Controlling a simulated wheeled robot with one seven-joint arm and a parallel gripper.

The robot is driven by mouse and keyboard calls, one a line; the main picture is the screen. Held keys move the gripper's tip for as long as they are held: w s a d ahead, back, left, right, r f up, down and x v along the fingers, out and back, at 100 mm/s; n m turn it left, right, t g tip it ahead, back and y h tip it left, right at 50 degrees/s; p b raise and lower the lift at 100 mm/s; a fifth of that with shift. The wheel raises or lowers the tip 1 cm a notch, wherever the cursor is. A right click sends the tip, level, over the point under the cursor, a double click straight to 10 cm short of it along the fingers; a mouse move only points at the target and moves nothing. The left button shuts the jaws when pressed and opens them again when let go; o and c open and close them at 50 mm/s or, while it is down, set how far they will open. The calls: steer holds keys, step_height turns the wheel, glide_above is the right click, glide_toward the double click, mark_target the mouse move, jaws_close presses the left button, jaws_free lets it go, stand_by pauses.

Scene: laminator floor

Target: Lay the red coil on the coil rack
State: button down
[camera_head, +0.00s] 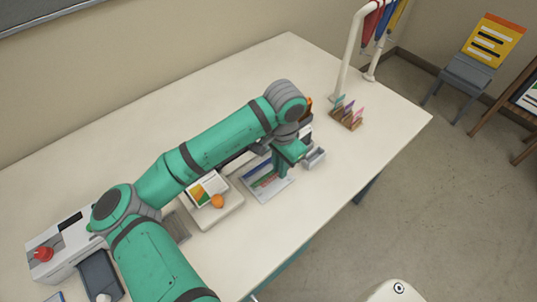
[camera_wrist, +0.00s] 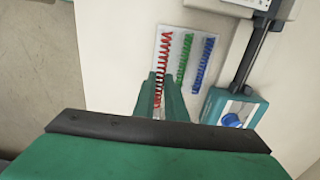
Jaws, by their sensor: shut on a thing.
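The red coil (camera_wrist: 165,55) is a long thin spiral seen in the wrist view. Its near end lies between the two fingers of my gripper (camera_wrist: 160,92), which is shut on it. A pale flat rectangular board, seemingly the coil rack (camera_wrist: 173,84), lies under or just below the red coil, with a green coil (camera_wrist: 184,58) and a blue coil (camera_wrist: 203,64) on it. I cannot tell whether the red coil touches the board. In the head view my gripper (camera_head: 281,174) points down at the board (camera_head: 271,195); my arm hides part of the scene.
A white tray (camera_head: 217,218) with an orange item (camera_head: 217,201) stands left of the board. A small grey bin (camera_head: 315,158) is close on its right. A brown holder with coloured cards (camera_head: 347,119) stands further right. The front table strip is clear.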

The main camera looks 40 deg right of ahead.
mark_target(277, 185)
steer(key=shift+w+f, duration=0.2)
steer(key=shift+w, duration=0.1)
steer(key=shift+s+a+f, duration=0.1)
steer(key=shift+f, duration=2.3)
steer(key=shift+a+f, duration=0.15)
steer(key=shift+f, duration=0.3)
steer(key=shift+s+d+f, duration=0.1)
steer(key=shift+d+f, duration=0.15)
steer(key=shift+a, duration=0.1)
steer(key=c, duration=1.7)
jaws_free()
